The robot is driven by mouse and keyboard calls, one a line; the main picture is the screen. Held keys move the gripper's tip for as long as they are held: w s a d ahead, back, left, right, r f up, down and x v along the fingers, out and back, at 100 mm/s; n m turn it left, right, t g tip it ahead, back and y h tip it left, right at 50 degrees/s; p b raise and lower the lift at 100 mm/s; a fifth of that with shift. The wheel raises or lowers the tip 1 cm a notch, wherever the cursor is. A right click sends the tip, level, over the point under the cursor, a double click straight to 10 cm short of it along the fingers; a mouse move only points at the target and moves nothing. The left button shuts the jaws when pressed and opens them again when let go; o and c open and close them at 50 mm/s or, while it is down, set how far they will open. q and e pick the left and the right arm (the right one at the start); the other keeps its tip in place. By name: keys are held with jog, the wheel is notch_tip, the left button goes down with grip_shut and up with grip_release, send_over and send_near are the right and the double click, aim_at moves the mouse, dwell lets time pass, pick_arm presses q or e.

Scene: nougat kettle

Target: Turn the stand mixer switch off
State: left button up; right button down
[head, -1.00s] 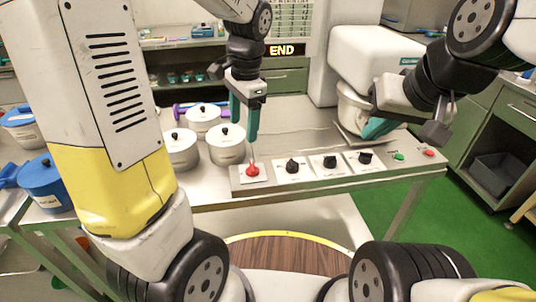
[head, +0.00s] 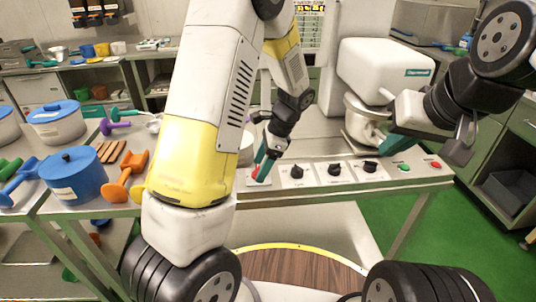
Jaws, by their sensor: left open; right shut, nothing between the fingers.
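The white stand mixer (head: 385,68) stands at the back right of the steel table, with its bowl (head: 357,122) below the head. A control panel along the table's front edge has a red switch (head: 257,173) at its left end. My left gripper (head: 264,164) is open, with its teal fingers pointing down at the red switch. The fingers partly cover the switch, and I cannot tell whether they touch it. My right gripper (head: 386,147) is shut and empty, in front of the mixer bowl and above the panel.
Right of the red switch are black knobs (head: 334,169), a green button (head: 404,167) and a red button (head: 436,165). My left arm hides part of the table.

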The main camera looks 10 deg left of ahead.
pick_arm(q)
jog(key=shift+a+f, duration=0.15)
jog(key=shift+f, duration=0.2)
jog(key=c, duration=1.4)
jog(key=shift+o, duration=0.2)
